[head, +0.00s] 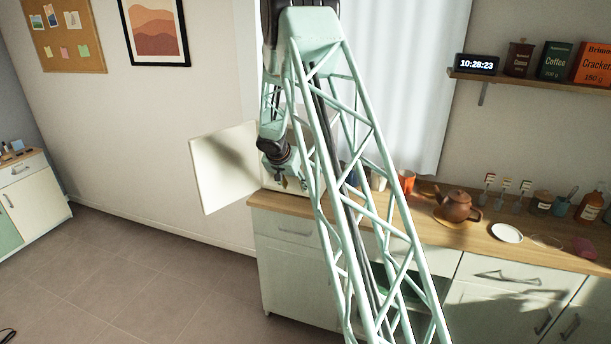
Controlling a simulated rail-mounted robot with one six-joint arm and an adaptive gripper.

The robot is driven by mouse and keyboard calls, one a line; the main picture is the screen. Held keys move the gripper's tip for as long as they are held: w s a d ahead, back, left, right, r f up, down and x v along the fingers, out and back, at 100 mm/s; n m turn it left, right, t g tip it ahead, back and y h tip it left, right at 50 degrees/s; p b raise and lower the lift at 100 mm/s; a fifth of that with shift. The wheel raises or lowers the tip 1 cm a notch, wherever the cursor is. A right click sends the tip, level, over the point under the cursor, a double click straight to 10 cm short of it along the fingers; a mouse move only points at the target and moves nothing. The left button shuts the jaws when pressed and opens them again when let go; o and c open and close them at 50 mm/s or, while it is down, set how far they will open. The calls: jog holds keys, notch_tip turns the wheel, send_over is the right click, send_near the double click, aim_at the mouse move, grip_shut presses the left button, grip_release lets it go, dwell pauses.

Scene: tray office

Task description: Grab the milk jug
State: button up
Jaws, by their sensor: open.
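I cannot make out a milk jug in the head view. A cream box-like cabinet stands at the left end of the wooden counter (277,199), and its door (222,168) is swung open to the left. My gripper (292,183) points downward at the front of this cabinet and is open. It looks small and dark here, and I see nothing held in it. My lattice arm and gripper cover most of the cabinet's inside, so its contents are hidden.
A brown teapot (457,205), an orange cup (407,181), a white plate (507,233) and a brown bottle (590,207) stand on the counter to the right. A shelf (530,80) with tins and a clock (477,64) hangs above.

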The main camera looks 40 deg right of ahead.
jog(key=shift+w+d+p, duration=0.5)
jog(key=shift+w+d, duration=0.25)
jog(key=shift+d, duration=0.45)
jog(key=shift+w+d+p, duration=0.5)
jog(key=shift+w+d, duration=0.2)
jog(key=shift+d, duration=0.55)
jog(key=shift+w+d+p, duration=0.5)
jog(key=shift+w+d, duration=0.25)
jog(key=shift+d, duration=0.45)
jog(key=shift+w+d+p, duration=0.3)
jog(key=shift+w+d, duration=0.1)
jog(key=shift+d, duration=0.25)
jog(key=shift+w+d+f+p, duration=0.15)
jog(key=shift+w+d+f, duration=0.1)
jog(key=shift+d, duration=0.25)
jog(key=shift+w+d+f+p, duration=0.15)
jog(key=shift+w+d, duration=0.1)
jog(key=shift+d, duration=0.2)
jog(key=shift+x, duration=1)
jog(key=shift+c, duration=0.7)
jog(key=c, duration=0.6)
